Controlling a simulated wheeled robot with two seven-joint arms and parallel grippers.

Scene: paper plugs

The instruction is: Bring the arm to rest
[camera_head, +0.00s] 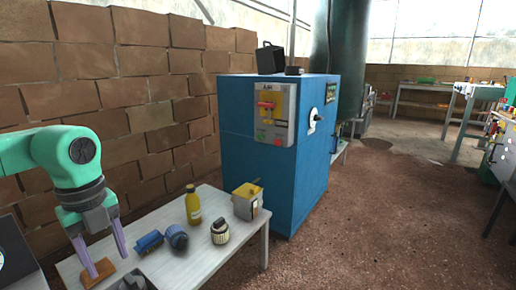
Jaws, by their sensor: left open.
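My left arm (62,160) is green and comes in from the left edge, with its wrist bent downward. My left gripper (101,260) has two purple fingers pointing down over the left part of a pale table (187,262). The fingers are spread apart, one on each side above a brown wooden block (98,273). I cannot tell whether they touch the block. My right gripper is not in this view.
On the table stand a yellow bottle (193,206), blue cylindrical parts (150,242), a round cream-and-black item (220,232) and a yellow-grey box (246,202). A blue cabinet (275,150) stands behind. A brick wall (130,90) runs along the left. The floor at right is open.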

